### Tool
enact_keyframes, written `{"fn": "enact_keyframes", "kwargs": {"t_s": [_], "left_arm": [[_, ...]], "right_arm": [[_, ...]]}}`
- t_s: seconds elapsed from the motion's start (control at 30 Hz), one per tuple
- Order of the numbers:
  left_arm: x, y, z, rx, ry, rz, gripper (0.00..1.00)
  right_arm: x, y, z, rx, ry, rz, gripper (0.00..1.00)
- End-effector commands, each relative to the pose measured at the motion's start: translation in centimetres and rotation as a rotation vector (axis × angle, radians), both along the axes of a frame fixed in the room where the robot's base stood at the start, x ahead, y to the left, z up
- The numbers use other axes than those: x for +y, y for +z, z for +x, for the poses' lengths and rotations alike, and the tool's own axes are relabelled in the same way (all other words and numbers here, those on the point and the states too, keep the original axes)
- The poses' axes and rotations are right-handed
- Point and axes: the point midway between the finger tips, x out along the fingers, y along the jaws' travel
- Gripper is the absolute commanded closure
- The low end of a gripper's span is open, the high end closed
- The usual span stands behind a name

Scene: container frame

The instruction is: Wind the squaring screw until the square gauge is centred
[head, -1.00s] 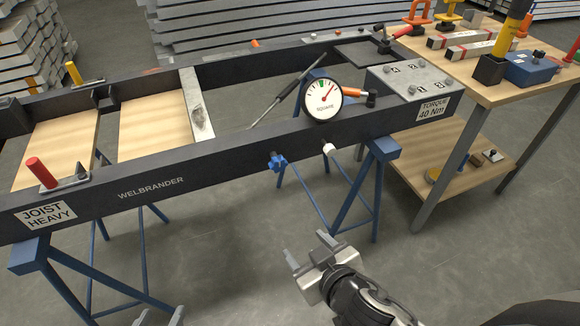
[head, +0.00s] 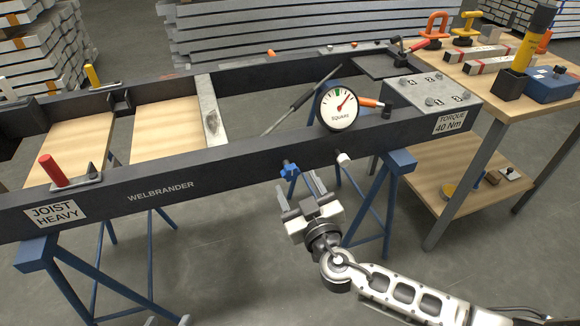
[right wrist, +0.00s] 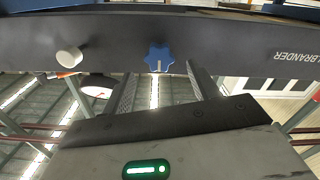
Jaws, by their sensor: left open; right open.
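The square gauge (head: 339,106) is a white dial on the frame's near rail (head: 235,170), with a green mark at the top. Its red needle points up and right, to the right of the green mark. A blue star knob (head: 289,170), apparently the squaring screw, sticks out of the rail's front face; it also shows in the right wrist view (right wrist: 159,57). My right gripper (head: 299,190) is open just in front of and below the blue knob, its fingers (right wrist: 161,88) apart and empty.
A white knob (head: 343,158) sits on the rail right of the blue one. A red-handled clamp (head: 62,175) stands at left on the frame. Blue trestles (head: 372,215) carry the frame. A wooden workbench (head: 470,84) with tools stands at right. The floor in front is clear.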

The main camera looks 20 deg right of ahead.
Motion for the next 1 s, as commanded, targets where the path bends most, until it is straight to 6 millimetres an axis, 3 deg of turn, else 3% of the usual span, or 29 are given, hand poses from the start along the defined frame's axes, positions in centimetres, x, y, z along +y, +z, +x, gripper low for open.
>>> {"fn": "enact_keyframes", "kwargs": {"t_s": [0.1, 0.3, 0.7, 0.73, 0.9, 1.0], "left_arm": [[0.1, 0.0, 0.0, 0.007, 0.0, 0.001, 0.53], [0.1, 0.2, 0.3, 0.001, 0.003, 0.0, 0.53], [0.1, 0.3, 0.3, 0.0, 0.007, -0.002, 0.53], [0.1, 0.3, 0.3, 0.0, 0.007, -0.002, 0.53], [0.1, 0.3, 0.3, 0.0, 0.007, -0.002, 0.53], [0.1, 0.3, 0.3, 0.0, 0.007, -0.002, 0.53]], "right_arm": [[0.1, 0.2, 2.5, -0.002, 0.001, 0.0, 0.4], [0.2, 0.0, 5.0, 0.0, 0.001, 0.001, 0.4], [0.2, 0.0, 5.8, 0.001, 0.001, 0.001, 0.4], [0.2, 0.0, 5.8, 0.001, 0.001, 0.001, 0.42], [0.2, 0.0, 5.8, 0.001, 0.001, 0.001, 0.84], [0.2, -0.1, 5.8, 0.001, 0.001, 0.0, 0.84]]}}
